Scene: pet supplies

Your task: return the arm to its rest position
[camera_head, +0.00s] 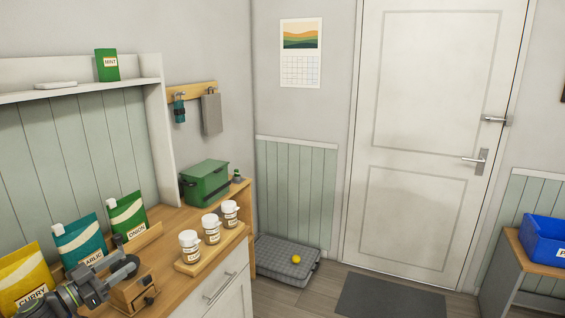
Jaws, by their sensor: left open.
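My left arm comes in at the lower left, over the wooden counter (172,222). Its dark grey gripper (131,266) is open, with nothing visible between its fingers. It shows in front of the seasoning pouches and just above a small wooden box (128,290) with dark knobs. I cannot tell whether it touches the box. My right gripper is out of view.
Yellow curry (28,277), teal garlic (82,243) and green onion (125,217) pouches stand by the arm. Three white jars (211,229) stand on a wooden tray (216,250). A green box (205,183) sits farther back.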

